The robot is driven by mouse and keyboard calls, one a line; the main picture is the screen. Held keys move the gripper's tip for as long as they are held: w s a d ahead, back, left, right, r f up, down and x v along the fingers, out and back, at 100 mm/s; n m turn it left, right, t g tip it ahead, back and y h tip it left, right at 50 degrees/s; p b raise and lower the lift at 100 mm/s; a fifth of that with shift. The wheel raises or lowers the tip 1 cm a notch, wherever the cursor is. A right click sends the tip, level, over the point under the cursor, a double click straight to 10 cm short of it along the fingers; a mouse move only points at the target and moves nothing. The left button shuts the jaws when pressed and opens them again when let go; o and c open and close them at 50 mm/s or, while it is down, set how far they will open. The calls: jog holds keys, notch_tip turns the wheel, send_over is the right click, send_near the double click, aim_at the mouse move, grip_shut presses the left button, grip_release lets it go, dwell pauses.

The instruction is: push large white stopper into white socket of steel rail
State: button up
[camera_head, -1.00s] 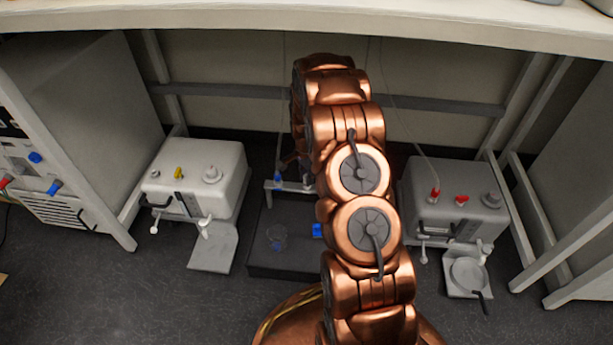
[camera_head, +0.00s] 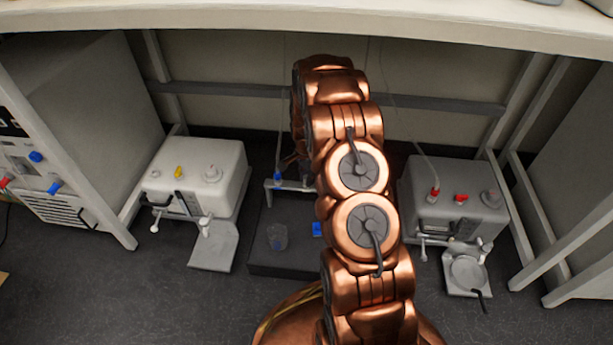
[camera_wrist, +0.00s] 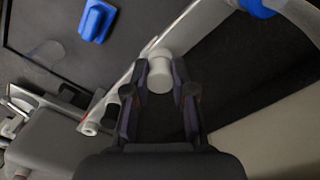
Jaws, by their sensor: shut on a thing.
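In the wrist view my gripper (camera_wrist: 159,80) is shut on the large white stopper (camera_wrist: 160,78), a short white cylinder between the two dark fingertips. The stopper is over the steel rail (camera_wrist: 205,28), which runs diagonally behind the fingers. The stopper's far end meets or overlaps a paler round part at the rail; I cannot tell whether this is the white socket or how deep the stopper sits. In the head view the rail (camera_head: 291,186) shows left of my arm, and my arm hides the gripper and stopper.
A blue stopper (camera_head: 277,177) is at the rail's left end. A dark tray (camera_head: 262,257) below holds a clear beaker (camera_head: 277,238) and a blue piece (camera_head: 317,229). The tabletop (camera_head: 200,17) overhangs above.

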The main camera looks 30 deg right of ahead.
aim_at(306, 176)
jog(key=shift+f, duration=0.1)
jog(key=o, duration=1)
notch_tip(306, 176, up, 7)
jog(key=shift+w+r, duration=0.1)
jog(key=shift+r, duration=0.2)
